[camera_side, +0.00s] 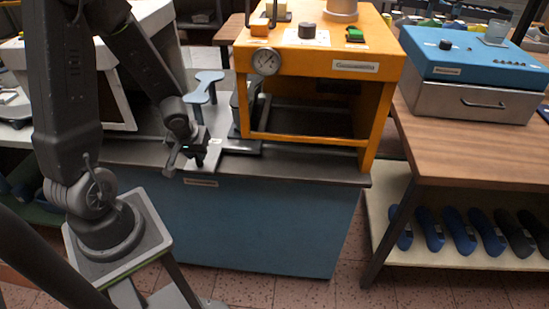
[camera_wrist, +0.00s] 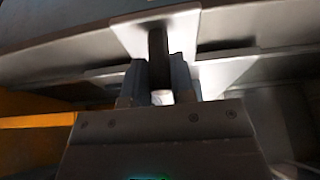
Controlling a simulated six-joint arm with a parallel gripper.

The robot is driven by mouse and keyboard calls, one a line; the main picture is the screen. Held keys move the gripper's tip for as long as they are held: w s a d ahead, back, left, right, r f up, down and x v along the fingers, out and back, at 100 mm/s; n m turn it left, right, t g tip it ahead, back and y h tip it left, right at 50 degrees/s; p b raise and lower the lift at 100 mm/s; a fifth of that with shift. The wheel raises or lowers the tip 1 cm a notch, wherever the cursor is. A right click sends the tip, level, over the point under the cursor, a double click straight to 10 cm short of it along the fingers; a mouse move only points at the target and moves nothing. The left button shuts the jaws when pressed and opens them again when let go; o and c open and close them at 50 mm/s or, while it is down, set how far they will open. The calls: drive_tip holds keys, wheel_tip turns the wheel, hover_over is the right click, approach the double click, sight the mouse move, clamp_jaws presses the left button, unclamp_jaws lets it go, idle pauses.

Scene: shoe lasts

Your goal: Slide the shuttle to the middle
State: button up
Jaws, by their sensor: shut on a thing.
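The shuttle is a pale plate (camera_side: 206,157) on the dark bench top, left of the orange press. My gripper (camera_side: 190,160) is low at the shuttle's front edge. In the wrist view my gripper (camera_wrist: 160,82) has its two fingers on either side of the handle, shut on it. The handle's lower part is hidden between the fingers.
A pale rail (camera_side: 240,145) runs right from the shuttle. A white machine (camera_side: 115,100) stands to the left. A wooden table (camera_side: 480,140) is far right.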

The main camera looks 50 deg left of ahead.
drive_tip(key=shift+n, duration=0.8)
drive_tip(key=s+a, duration=0.3)
drive_tip(key=shift+s+a, duration=0.15)
drive_tip(key=o, duration=1)
drive_tip(key=shift+g, duration=0.3)
drive_tip(key=shift+d+r+n+g, duration=0.4)
drive_tip(key=shift+d+r+n, duration=0.05)
drive_tip(key=shift+n, duration=0.05)
drive_tip(key=s+d+r+m+t+h, duration=0.2)
drive_tip(key=d+r+m+t, duration=0.2)
drive_tip(key=d+r+m, duration=0.7)
drive_tip(key=d+r, duration=1)
drive_tip(key=r, duration=0.1)
drive_tip(key=shift+s+d+r+m+h, duration=0.2)
drive_tip(key=shift+m+h, duration=0.1)
drive_tip(key=shift+h, duration=0.1)
